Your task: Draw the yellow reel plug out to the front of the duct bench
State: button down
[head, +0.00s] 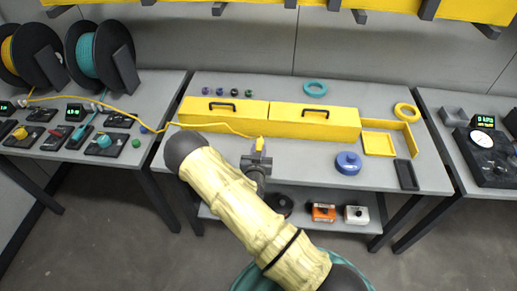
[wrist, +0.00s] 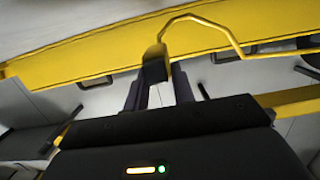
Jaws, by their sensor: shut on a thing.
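The yellow reel plug (head: 260,144) is at the front edge of the yellow duct (head: 236,122) on the middle bench (head: 215,157). My gripper (head: 257,158) is shut on it, just in front of the duct. In the wrist view the plug (wrist: 154,66), with a dark lower part, sits between the fingers of my gripper (wrist: 157,88). The cable also loops up and right in the wrist view (wrist: 225,27). The plug's gripped end is partly hidden.
Two black handles (head: 222,106) (head: 316,112) stand on the duct lids. A blue round container (head: 348,162), a yellow tray (head: 378,144) and a dark tray (head: 406,175) lie to the right. A teal reel (head: 88,55) stands at left. The bench front left of my gripper is clear.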

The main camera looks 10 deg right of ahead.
jog(key=shift+d+f+b, duration=0.1)
jog(key=shift+f+b, duration=0.8)
jog(key=shift+f, duration=0.9)
jog(key=shift+f+b, duration=0.5)
jog(key=shift+f, duration=0.1)
jog(key=c, duration=1.1)
grip_release()
jog(key=shift+s+r, duration=0.1)
jog(key=b+v, duration=0.2)
jog(key=v, duration=1.5)
jog(key=shift+s+b, duration=0.1)
jog(key=shift+b, duration=0.25)
